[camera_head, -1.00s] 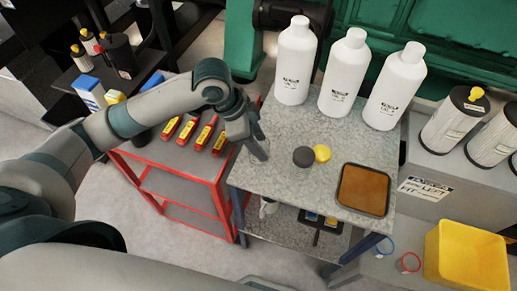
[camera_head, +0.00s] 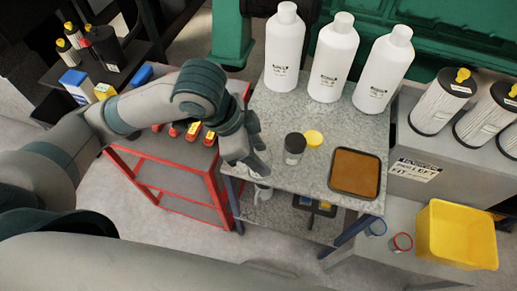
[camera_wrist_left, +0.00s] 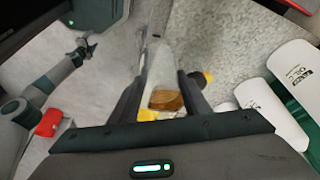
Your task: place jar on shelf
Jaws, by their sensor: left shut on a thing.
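My left gripper (camera_head: 258,152) is over the left edge of the grey speckled table (camera_head: 318,192), pointing down. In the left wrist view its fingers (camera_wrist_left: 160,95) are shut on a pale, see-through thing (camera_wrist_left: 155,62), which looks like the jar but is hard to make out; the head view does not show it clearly. The table's lower shelf (camera_head: 285,217) is partly hidden below the tabletop. My right gripper is not in view.
Several white bottles (camera_head: 334,60) stand at the back of the table. A brown tray (camera_head: 355,172) lies at the right. A red cart (camera_head: 165,165) with red-and-yellow items adjoins at the left. A yellow bin (camera_head: 457,235) stands at the lower right.

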